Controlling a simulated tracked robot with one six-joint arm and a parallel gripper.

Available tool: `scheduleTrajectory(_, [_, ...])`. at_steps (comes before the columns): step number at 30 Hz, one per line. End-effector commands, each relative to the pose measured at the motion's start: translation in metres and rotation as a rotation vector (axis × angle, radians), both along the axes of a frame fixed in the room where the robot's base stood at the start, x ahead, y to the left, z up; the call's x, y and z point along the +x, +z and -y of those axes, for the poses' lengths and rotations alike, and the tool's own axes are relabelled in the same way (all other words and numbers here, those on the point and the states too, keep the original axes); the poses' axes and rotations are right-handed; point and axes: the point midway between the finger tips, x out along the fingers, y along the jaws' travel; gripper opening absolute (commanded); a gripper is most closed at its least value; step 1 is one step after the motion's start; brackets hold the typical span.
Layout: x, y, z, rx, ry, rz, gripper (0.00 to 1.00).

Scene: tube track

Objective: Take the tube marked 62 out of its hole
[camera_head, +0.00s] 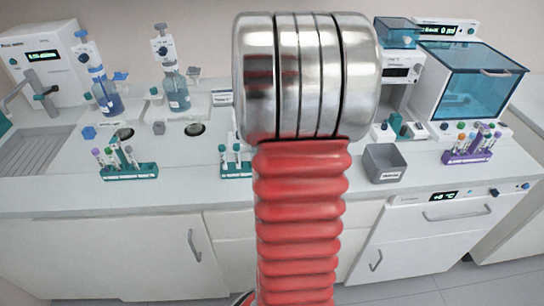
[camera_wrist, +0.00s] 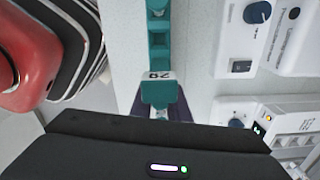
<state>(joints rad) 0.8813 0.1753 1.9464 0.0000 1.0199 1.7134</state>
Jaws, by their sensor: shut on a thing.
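In the wrist view my gripper (camera_wrist: 160,112) is shut on a teal-capped tube (camera_wrist: 159,94). Its dark fingers sit on either side of the cap. A white label (camera_wrist: 158,76) behind the cap shows upside-down marks that read as 62. A teal rack (camera_wrist: 159,45) runs up the picture beyond it. I cannot tell how deep the tube sits in its hole, as the cap and my gripper hide its body. In the head view my arm covers the middle of the bench and hides the gripper and the tube. Part of a teal rack (camera_head: 237,174) shows left of my arm.
Another teal rack (camera_head: 128,172) with several tubes stands at the left, and a purple rack (camera_head: 468,156) at the right. A grey bin (camera_head: 385,164) stands right of my arm. Instruments line the back. The wrist view shows a white device (camera_wrist: 285,35) close to the rack.

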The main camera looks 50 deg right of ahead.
Motion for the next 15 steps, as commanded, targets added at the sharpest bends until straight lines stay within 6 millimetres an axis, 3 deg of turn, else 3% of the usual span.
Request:
scheduleTrajectory(8, [0.0, 0.012, 0.0, -0.002, 0.0, 0.001, 0.03])
scheduleTrajectory(15, [0.001, 0.052, 0.001, -0.004, 0.0, 0.003, 0.03])
